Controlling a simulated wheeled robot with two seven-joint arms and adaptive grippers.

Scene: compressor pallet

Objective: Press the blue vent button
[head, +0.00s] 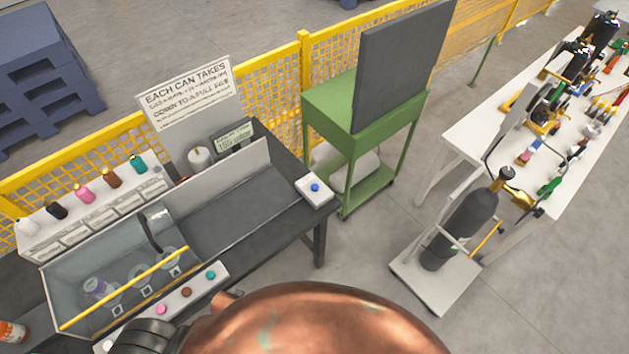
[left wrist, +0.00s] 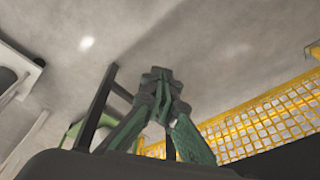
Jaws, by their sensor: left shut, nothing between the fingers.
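A blue button (head: 315,187) sits on top of a small white box (head: 320,195) at the right end of the dark workbench (head: 250,212) in the head view. Nothing covers it there. My left gripper (left wrist: 160,78) shows in the left wrist view with its dark green fingers together and nothing between them. I cannot make out the blue button in that view. The left fingertips are not clearly visible in the head view, so their distance from the button cannot be told. My right gripper is in neither view.
A large copper-coloured rounded shape (head: 315,325) blocks the head view's bottom middle. A clear-walled bin (head: 75,280) and a row of coloured buttons (head: 187,292) are at left. A green stand (head: 345,105) is beyond the white box. A cylinder cart (head: 440,285) stands right.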

